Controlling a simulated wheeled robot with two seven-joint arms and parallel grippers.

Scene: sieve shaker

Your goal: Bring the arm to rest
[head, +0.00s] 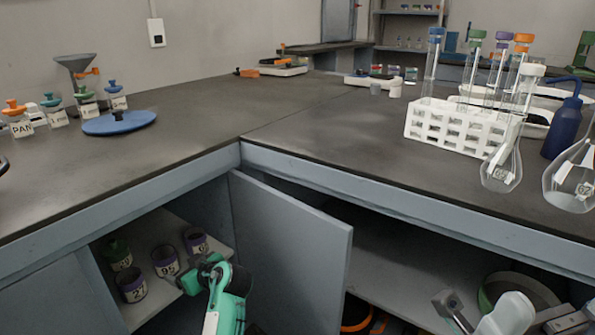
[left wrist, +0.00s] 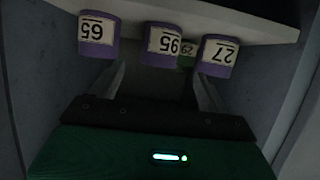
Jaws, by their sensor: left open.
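My left gripper (head: 197,270) is at the open lower cabinet under the left bench, at the end of my green arm. In the left wrist view its two fingers (left wrist: 162,88) are apart, with nothing held between them. Beyond the fingertips, several purple-rimmed jars with number labels stand on the cabinet shelf; the middle jar (left wrist: 162,45) lies roughly ahead of the gap. Its labels appear upside down there. In the head view a jar (head: 132,284) stands left of the gripper. I cannot tell whether the gripper touches a jar.
An open cabinet door (head: 290,245) stands close right of my left arm. The bench edge (head: 120,198) runs above the gripper. On the right bench stand a white tube rack (head: 455,128) and glass flasks (head: 502,168). The middle of the benchtop is clear.

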